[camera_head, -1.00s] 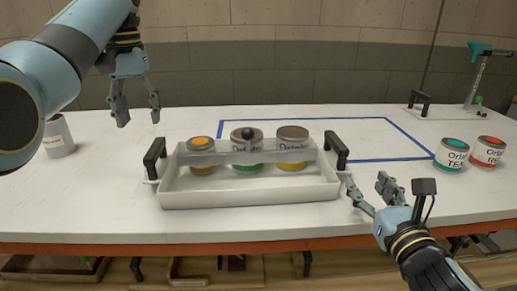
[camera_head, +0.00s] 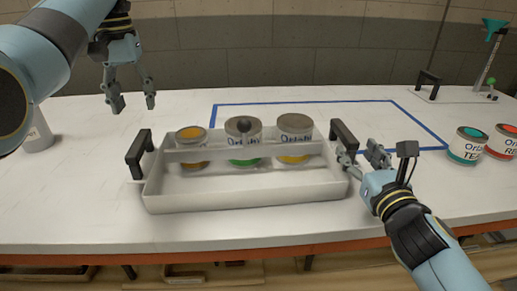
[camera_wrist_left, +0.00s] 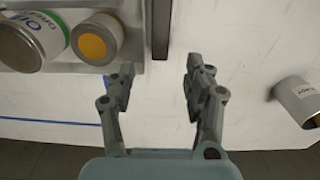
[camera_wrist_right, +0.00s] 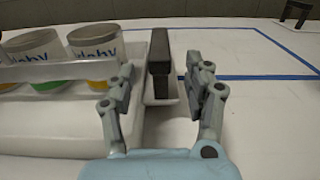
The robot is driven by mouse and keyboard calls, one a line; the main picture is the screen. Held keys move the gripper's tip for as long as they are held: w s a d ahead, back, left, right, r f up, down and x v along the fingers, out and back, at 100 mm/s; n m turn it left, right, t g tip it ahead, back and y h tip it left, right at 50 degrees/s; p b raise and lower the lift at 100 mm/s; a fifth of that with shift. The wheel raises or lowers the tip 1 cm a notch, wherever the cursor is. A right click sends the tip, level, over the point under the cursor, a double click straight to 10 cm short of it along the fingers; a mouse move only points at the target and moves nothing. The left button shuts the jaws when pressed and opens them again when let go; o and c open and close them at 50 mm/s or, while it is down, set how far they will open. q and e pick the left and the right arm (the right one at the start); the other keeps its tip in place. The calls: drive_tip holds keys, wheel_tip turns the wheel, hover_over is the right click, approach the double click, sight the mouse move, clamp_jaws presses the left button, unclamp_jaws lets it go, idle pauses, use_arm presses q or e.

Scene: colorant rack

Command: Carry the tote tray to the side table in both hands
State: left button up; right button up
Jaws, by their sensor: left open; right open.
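The white tote tray (camera_head: 245,192) stands on the white table with three cans in it: a small orange-topped can (camera_head: 191,134), a green-banded can (camera_head: 243,131) and a yellow-banded can (camera_head: 295,132). It has a black left handle (camera_head: 140,155) and a black right handle (camera_head: 344,138). My left gripper (camera_head: 132,104) is open, above and behind the left handle. In the left wrist view that handle (camera_wrist_left: 160,30) lies ahead of the fingers. My right gripper (camera_head: 362,158) is open beside the right handle. In the right wrist view the handle (camera_wrist_right: 160,65) stands ahead, between the finger lines. No side table is identifiable.
A teal can (camera_head: 467,147) and a red can (camera_head: 502,142) stand at the right. A grey-white can (camera_head: 38,132) stands at the left. Blue tape (camera_head: 300,102) outlines an area behind the tray. A stand with a teal funnel (camera_head: 494,30) is at the back right.

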sight(143, 132)
use_arm(q)
wheel_tip(143, 132, down, 8)
drive_tip(key=shift+f, duration=0.25)
use_arm(e)
drive_tip(key=w, duration=0.8)
drive_tip(key=shift+w+a, duration=0.25)
drive_tip(key=shift+a, duration=0.05)
use_arm(q)
clamp_jaws()
use_arm(e)
clamp_jaws()
use_arm(q)
drive_tip(key=shift+w+r, duration=0.1)
drive_tip(key=shift+r, duration=0.2)
use_arm(e)
drive_tip(key=shift+r, duration=0.3)
